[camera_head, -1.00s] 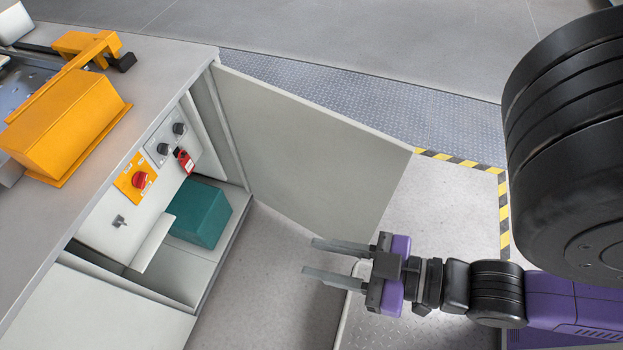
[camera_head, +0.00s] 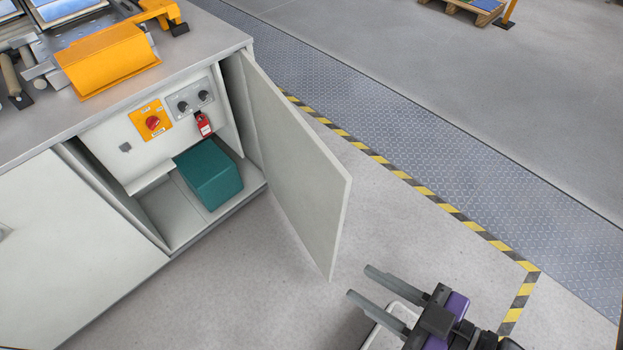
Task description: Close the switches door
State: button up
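The switches door (camera_head: 295,160) is a flat light-grey panel hinged at the right side of the cabinet opening. It stands wide open, swung out over the floor. Behind it the compartment shows an orange plate with a red rotary switch (camera_head: 152,123), a grey plate with two black knobs (camera_head: 195,97), and a red tag (camera_head: 203,125). My gripper (camera_head: 370,284) is at the lower right, just right of the door's near bottom corner. Its two grey fingers point up-left and are spread apart, with nothing between them. A gap shows between the fingers and the door.
A teal box (camera_head: 208,175) sits inside the compartment. A closed grey panel (camera_head: 70,250) lies left of the opening. Orange covers (camera_head: 108,62) stand on the cabinet top. Floor is clear around the door, with yellow-black tape (camera_head: 420,190) beyond and a pallet (camera_head: 470,8) far off.

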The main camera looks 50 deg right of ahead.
aim_at(313, 188)
jog(key=k+l, duration=0.2)
jog(key=l, duration=0.25)
jog(key=k+l+u, duration=0.1)
jog(key=l, duration=0.35)
jog(key=k+l, duration=0.35)
jog(key=k+l+u, duration=0.1)
jog(key=k+l, duration=0.15)
jog(key=l, duration=0.25)
jog(key=k+l+u, duration=0.1)
jog(key=l, duration=0.3)
jog(key=k+l, duration=0.15)
jog(key=l, duration=0.15)
jog(key=i+l+u, duration=0.15)
jog(key=i+l, duration=0.55)
jog(key=l, duration=0.1)
